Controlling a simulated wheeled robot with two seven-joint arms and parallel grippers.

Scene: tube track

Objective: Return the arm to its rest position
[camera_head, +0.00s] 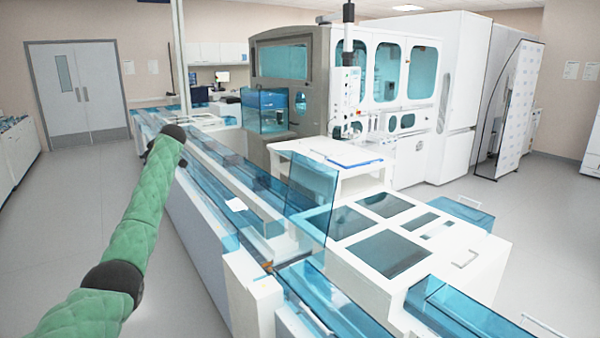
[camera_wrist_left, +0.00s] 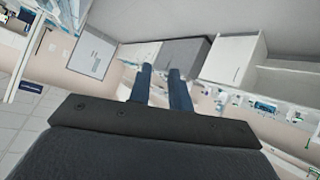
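My left arm, with a green padded sleeve and dark joints, comes in from the lower left in the head view and reaches up beside the long track. Its far end is a dark rounded joint; the gripper itself cannot be made out there. In the left wrist view my left gripper (camera_wrist_left: 160,72) shows two dark blue fingers with a gap between them. Nothing is between the fingers. My right arm and right gripper are in neither view.
The track (camera_head: 205,165) with clear blue covers runs beside my left arm. A white bench (camera_head: 385,285) with dark panels stands at the right, and large white machines (camera_head: 460,80) behind it. Grey floor (camera_head: 95,200) left of the track is open, with double doors (camera_head: 78,90) beyond.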

